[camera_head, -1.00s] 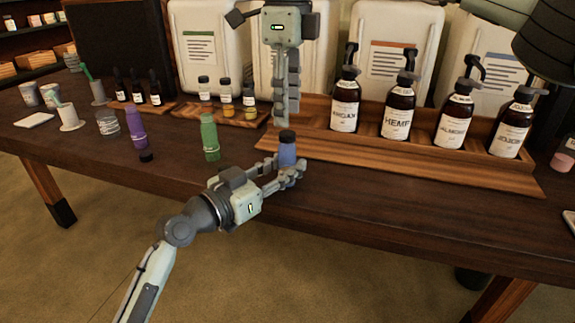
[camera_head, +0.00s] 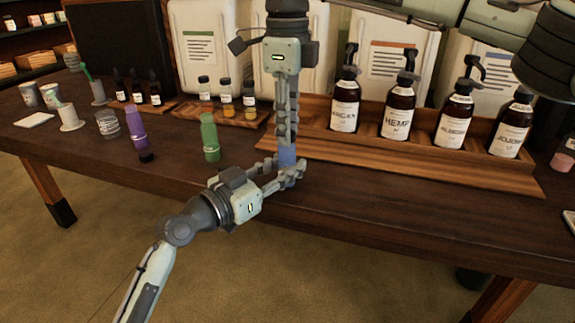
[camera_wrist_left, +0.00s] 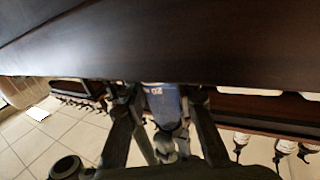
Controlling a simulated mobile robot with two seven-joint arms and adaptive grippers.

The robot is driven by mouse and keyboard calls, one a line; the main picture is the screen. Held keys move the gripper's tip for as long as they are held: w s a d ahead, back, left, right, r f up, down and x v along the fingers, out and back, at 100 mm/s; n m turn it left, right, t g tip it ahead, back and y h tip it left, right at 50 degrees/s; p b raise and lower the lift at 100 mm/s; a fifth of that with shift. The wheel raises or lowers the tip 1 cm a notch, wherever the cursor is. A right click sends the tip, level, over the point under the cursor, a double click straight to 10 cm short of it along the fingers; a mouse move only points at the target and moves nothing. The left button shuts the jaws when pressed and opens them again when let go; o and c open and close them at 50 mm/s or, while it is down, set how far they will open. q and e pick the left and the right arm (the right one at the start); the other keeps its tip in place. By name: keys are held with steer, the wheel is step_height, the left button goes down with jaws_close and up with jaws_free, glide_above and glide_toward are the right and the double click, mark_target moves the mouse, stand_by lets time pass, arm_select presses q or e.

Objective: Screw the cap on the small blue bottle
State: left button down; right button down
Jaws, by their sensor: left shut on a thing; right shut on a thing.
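The small blue bottle (camera_head: 287,156) stands upright near the front edge of the table. My left gripper (camera_head: 289,174) is shut on the bottle's lower part from the left. The bottle's blue body also shows between the left fingers in the left wrist view (camera_wrist_left: 163,100). My right gripper (camera_head: 286,138) points straight down from above, its fingers shut around the bottle's top, where the dark cap is. The fingers hide the cap, so I cannot see how it sits on the neck.
A green bottle (camera_head: 210,138) and a purple bottle (camera_head: 136,130) stand to the left, with a loose black cap (camera_head: 146,157) near the table edge. A wooden tray (camera_head: 400,162) with several brown pump bottles is close on the right. The front right of the table is clear.

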steer(key=c, duration=1.2)
jaws_free()
step_height(320, 180, up, 12)
steer(key=shift+r, duration=0.1)
arm_select(q)
steer(key=c, duration=1.1)
jaws_free()
steer(key=shift+a, duration=0.1)
